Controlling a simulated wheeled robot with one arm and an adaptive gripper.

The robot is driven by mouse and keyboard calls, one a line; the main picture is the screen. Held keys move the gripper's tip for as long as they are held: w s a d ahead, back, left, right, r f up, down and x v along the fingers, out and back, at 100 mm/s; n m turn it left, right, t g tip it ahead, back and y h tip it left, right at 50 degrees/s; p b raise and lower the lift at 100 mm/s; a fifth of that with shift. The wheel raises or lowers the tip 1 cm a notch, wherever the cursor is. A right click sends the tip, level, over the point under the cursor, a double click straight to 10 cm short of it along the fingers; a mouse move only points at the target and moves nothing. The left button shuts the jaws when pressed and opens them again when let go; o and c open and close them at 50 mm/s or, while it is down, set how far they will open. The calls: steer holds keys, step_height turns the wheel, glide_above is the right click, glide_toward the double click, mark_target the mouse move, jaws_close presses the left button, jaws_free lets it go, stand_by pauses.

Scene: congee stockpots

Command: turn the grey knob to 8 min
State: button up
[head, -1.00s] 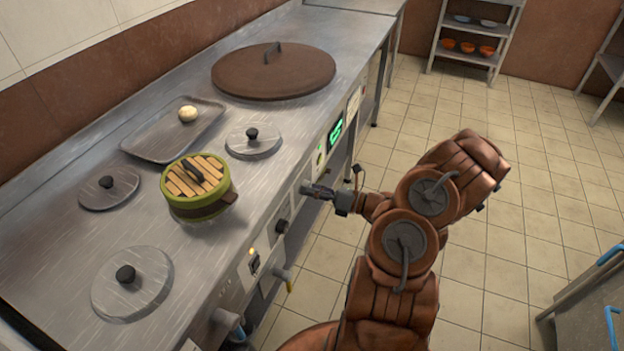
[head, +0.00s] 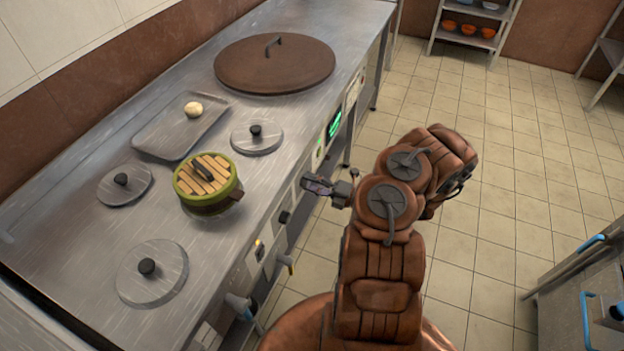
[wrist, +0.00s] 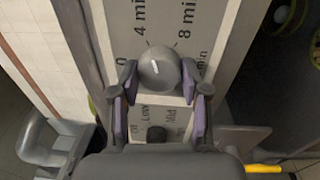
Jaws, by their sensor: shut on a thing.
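The grey knob (wrist: 158,68) sits on the pale panel in the wrist view, with dial marks around it. Its white pointer line tilts slightly left of straight up, toward the 4 min side. The 8 min label (wrist: 186,20) is up and to the right of the knob. My gripper (wrist: 157,80) has its purple-padded fingers on both sides of the knob, shut on it. In the head view my gripper (head: 314,185) is at the stove's front panel and hides the knob there.
Below the grey knob is a darker knob (wrist: 156,133) with Low and Mid labels. The steel counter (head: 95,240) holds a green steamer basket (head: 208,185), several lids and a tray (head: 165,145) with a bun. A green display (head: 334,123) is further along. Open floor lies to the right.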

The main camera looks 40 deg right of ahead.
steer(key=m+h+p, duration=0.1)
steer(key=m, duration=0.8)
steer(key=shift+m, duration=0.4)
steer(key=o, duration=1.1)
steer(key=shift+o, duration=0.2)
steer(key=v, duration=1.2)
steer(key=shift+f, duration=0.2)
